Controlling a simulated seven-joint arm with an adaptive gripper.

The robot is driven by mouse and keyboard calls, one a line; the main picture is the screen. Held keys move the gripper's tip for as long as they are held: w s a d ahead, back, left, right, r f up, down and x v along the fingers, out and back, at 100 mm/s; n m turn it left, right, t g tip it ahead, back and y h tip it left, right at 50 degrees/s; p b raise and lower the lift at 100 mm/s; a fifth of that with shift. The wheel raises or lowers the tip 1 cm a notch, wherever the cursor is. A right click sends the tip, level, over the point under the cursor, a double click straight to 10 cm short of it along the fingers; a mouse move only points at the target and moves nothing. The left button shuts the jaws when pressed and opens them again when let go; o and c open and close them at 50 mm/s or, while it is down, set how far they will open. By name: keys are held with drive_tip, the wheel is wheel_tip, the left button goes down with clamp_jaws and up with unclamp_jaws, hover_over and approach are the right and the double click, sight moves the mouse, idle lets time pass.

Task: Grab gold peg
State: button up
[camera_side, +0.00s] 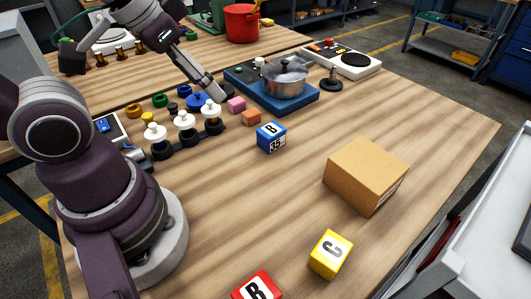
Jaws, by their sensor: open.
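My gripper (214,95) reaches down from the upper left, just behind the row of white pegs, and is open. Its fingers are small here, and I see nothing held between them. Three white pegs (184,122) stand upright in a dark holder. Several bronze-gold pegs (118,53) stand in a row on the table behind, well to the left of my gripper.
Green (160,100) and blue (196,100) pieces lie behind the white pegs. Pink (236,104) and orange (251,117) blocks and a blue lettered cube (271,137) sit to the right. A metal pot (285,80) stands on a blue stove (245,82). A cardboard box (366,170) stands right.

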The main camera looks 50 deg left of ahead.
drive_tip(key=m+g+y, duration=0.4)
drive_tip(key=m+g, duration=0.1)
drive_tip(key=m, duration=1.5)
approach(211, 104)
wheel_tip(211, 104, down, 2)
drive_tip(key=shift+m, duration=0.3)
drive_tip(key=x, duration=1)
drive_tip(key=shift+w+a+f, duration=0.1)
drive_tip(key=shift+a+f, duration=0.05)
drive_tip(key=shift+a, duration=0.3)
drive_tip(key=shift+c, duration=0.3)
drive_tip(key=c, duration=0.9)
drive_tip(key=shift+o, duration=0.2)
